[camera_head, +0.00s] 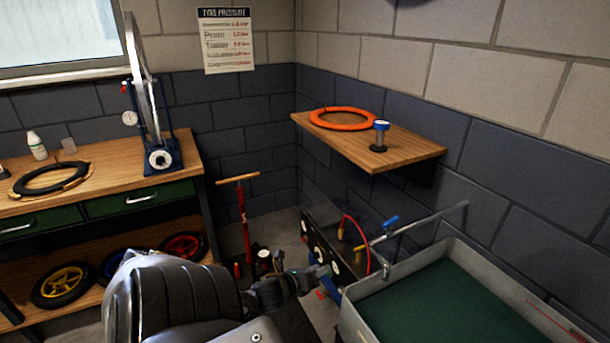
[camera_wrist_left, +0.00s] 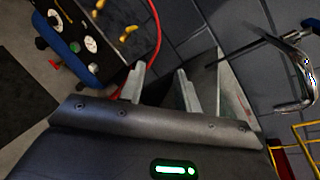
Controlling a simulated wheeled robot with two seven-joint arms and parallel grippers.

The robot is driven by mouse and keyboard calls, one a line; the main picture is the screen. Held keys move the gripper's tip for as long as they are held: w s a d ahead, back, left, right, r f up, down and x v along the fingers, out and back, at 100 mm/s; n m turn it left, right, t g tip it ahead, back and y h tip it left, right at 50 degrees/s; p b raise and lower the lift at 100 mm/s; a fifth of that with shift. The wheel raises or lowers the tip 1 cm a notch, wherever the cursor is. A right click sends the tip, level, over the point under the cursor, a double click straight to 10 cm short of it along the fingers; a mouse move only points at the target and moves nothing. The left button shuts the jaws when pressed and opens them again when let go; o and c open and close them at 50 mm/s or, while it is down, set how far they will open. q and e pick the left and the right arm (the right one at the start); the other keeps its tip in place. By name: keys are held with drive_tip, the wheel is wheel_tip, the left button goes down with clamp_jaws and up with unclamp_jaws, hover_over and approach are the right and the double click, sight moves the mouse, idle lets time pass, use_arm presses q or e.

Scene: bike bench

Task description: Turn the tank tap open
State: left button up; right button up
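The tank tap (camera_head: 383,240) is a metal pipe with a blue lever handle (camera_head: 391,221) at the left end of the tank, its long spout reaching right. A curved chrome pipe (camera_wrist_left: 298,85), apparently the tap's, shows at the right of the left wrist view; the blue lever cannot be made out there. The grey tank (camera_head: 358,318) holds dark green liquid. My left gripper (camera_head: 322,274) is left of and below the tap, apart from it. In the left wrist view its two fingers (camera_wrist_left: 160,88) are apart with nothing gripped between them. My right gripper is out of view.
A gauge panel (camera_head: 322,235) with yellow fittings and a red hose (camera_head: 366,240) stands close beside the tap and my left gripper. A red floor pump (camera_head: 244,225) stands further left. A wooden shelf (camera_head: 400,148) juts from the wall above. A workbench (camera_head: 100,180) is at the left.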

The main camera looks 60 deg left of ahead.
use_arm(q)
drive_tip(key=shift+s+a+f+n+g+y, duration=0.2)
drive_tip(key=shift+s+f+n, duration=0.2)
drive_tip(key=shift+f, duration=0.35)
drive_tip(key=shift+s+a+f+n+g+y, duration=0.15)
drive_tip(key=shift+s+a+f+n, duration=0.15)
drive_tip(key=shift+f, duration=0.5)
drive_tip(key=shift+s+a+f+n+g+y, duration=0.15)
drive_tip(key=shift+s+f+n, duration=0.3)
drive_tip(key=shift+f, duration=0.3)
